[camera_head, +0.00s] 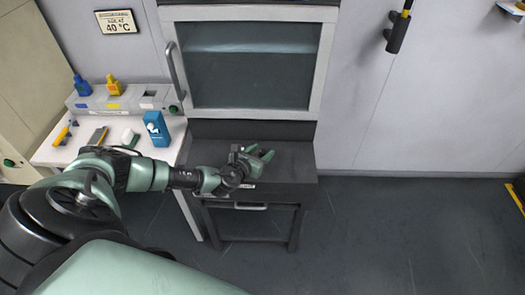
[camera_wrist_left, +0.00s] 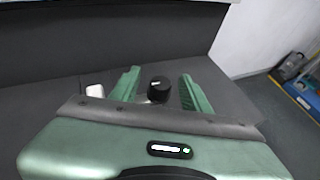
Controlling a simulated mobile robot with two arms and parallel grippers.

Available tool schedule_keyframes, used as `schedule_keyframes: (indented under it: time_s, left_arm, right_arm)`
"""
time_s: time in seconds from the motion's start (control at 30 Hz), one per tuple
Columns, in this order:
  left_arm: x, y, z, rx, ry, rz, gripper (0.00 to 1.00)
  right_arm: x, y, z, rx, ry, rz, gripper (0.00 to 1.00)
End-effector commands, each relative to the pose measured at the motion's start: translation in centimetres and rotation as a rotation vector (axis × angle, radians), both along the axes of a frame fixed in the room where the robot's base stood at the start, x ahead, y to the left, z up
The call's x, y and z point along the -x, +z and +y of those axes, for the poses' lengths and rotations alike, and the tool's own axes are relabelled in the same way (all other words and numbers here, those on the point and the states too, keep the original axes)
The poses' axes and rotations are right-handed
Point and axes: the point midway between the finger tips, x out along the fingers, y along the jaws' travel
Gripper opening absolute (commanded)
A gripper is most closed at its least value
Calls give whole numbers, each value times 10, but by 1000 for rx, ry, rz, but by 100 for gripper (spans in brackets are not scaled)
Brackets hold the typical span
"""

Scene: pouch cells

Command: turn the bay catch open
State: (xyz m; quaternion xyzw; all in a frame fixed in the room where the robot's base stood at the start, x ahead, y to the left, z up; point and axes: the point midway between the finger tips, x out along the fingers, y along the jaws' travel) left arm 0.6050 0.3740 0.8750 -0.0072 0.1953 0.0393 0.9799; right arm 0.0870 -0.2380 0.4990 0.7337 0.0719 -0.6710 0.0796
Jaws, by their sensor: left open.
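A round black knob with a white mark on top, which looks like the bay catch (camera_wrist_left: 158,90), stands up from the dark ledge (camera_head: 296,160) in the left wrist view. My left gripper (camera_head: 267,156) is open over this ledge, below the glass-fronted cabinet (camera_head: 250,65). In the left wrist view, its two green fingers (camera_wrist_left: 160,88) stand one on each side of the knob, with gaps on both sides. I cannot make out the knob in the head view. My right gripper is not in view.
A white side table (camera_head: 90,150) on the left holds a grey rack (camera_head: 125,98), a blue carton (camera_head: 156,128) and small bottles. A small white block (camera_wrist_left: 95,91) lies left of the fingers in the wrist view.

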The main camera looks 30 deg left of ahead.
Motion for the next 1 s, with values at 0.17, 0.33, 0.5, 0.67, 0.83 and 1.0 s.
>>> schedule_keyframes:
  time_s: [0.17,0.33,0.5,0.67,0.83,1.0]
  left_arm:
    - [-8,-3,0,0,1,0,47]
    - [-9,-4,0,1,0,1,47]
    - [-8,-3,0,2,1,1,19]
    - [-8,-3,1,2,2,1,0]
    - [-8,-3,0,3,12,1,0]
    - [-8,-1,-1,5,65,1,0]
  right_arm:
    - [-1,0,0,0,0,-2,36]
    - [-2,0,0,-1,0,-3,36]
    - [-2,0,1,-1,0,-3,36]
    - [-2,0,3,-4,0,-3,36]
    - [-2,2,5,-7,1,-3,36]
    - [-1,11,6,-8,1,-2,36]
